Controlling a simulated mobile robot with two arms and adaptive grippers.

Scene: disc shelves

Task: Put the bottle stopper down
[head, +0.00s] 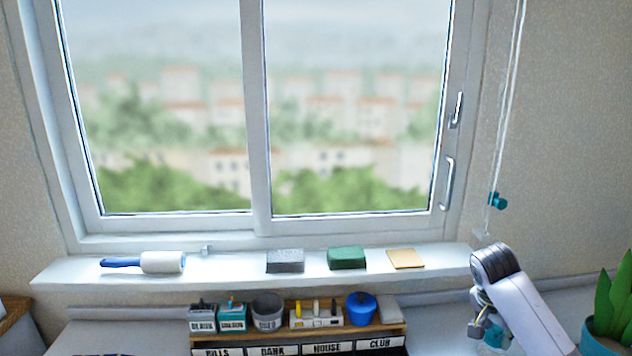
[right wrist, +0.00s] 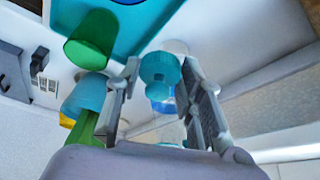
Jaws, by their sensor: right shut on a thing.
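My right gripper (head: 482,328) is at the lower right of the head view, below the window sill. In the right wrist view its two fingers (right wrist: 160,78) are closed around a teal bottle stopper (right wrist: 160,70). The stopper has a wide rounded part and a narrower part. In the head view a small bluish piece of it (head: 495,336) shows at the fingers. A clear and blue thing (right wrist: 163,104) shows behind the stopper; I cannot tell whether they touch. My left gripper is not in view.
A green cup (right wrist: 92,40), a light blue cup (right wrist: 84,94) and a teal tray (right wrist: 130,38) show near the gripper in the wrist view. A plant pot (head: 600,340) stands at the right. The sill (head: 220,268) holds a lint roller (head: 150,263) and several blocks.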

